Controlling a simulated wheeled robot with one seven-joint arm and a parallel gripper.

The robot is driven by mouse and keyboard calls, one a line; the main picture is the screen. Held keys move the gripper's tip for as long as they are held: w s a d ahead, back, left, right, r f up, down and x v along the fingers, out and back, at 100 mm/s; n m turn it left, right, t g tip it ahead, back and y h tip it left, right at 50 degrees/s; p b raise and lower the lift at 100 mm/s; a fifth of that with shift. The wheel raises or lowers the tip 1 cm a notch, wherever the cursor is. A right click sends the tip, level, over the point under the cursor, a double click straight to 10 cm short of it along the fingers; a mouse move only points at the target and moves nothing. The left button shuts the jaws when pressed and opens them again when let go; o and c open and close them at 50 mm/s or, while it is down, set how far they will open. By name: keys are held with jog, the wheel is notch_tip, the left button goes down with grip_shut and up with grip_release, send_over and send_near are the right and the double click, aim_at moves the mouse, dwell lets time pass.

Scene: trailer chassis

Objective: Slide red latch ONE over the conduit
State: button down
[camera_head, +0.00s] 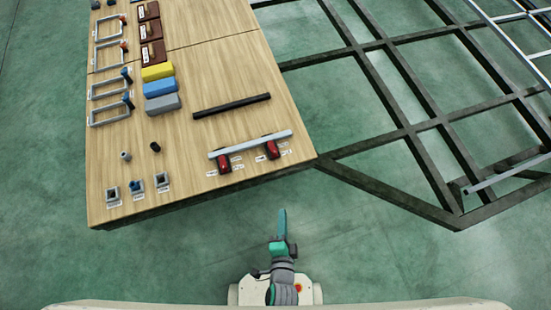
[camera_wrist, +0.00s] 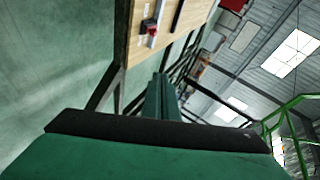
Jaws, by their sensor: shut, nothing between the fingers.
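Two red latches lie near the front right corner of the wooden table, one on the left (camera_head: 223,163) and one on the right (camera_head: 272,150). A light grey conduit (camera_head: 248,145) lies across the upper end of both. Small labels sit beside the latches, but I cannot read which is ONE. My gripper (camera_head: 282,212) is shut and empty, off the table's front edge and apart from the latches. Its green fingers (camera_wrist: 160,98) show in the wrist view, where one red latch (camera_wrist: 150,27) and part of the conduit (camera_wrist: 158,10) appear small beyond them.
The wooden table (camera_head: 200,60) also holds a black bar (camera_head: 231,106), coloured blocks (camera_head: 160,87), grey frames (camera_head: 109,88) and small square sockets (camera_head: 137,189). A dark trailer chassis (camera_head: 400,135) adjoins the table on the right. The floor between my base and the table is clear.

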jog(key=w+f+m+g+y, duration=0.1)
jog(key=w+f+m+y, duration=0.1)
jog(key=w+f+m, duration=1.1)
jog(key=w+m, duration=0.4)
jog(key=m, duration=0.2)
jog(key=shift+w+f+g, duration=0.2)
jog(key=shift+g, duration=0.1)
jog(key=shift+w+a, duration=0.1)
send_near(274, 154)
notch_tip(274, 154, down, 3)
jog(key=w, duration=0.3)
jog(key=shift+w+a+r, duration=0.15)
jog(key=shift+w+a, duration=0.05)
jog(key=shift+w, duration=0.2)
jog(key=shift+w+a, duration=0.1)
jog(key=shift+w, duration=0.55)
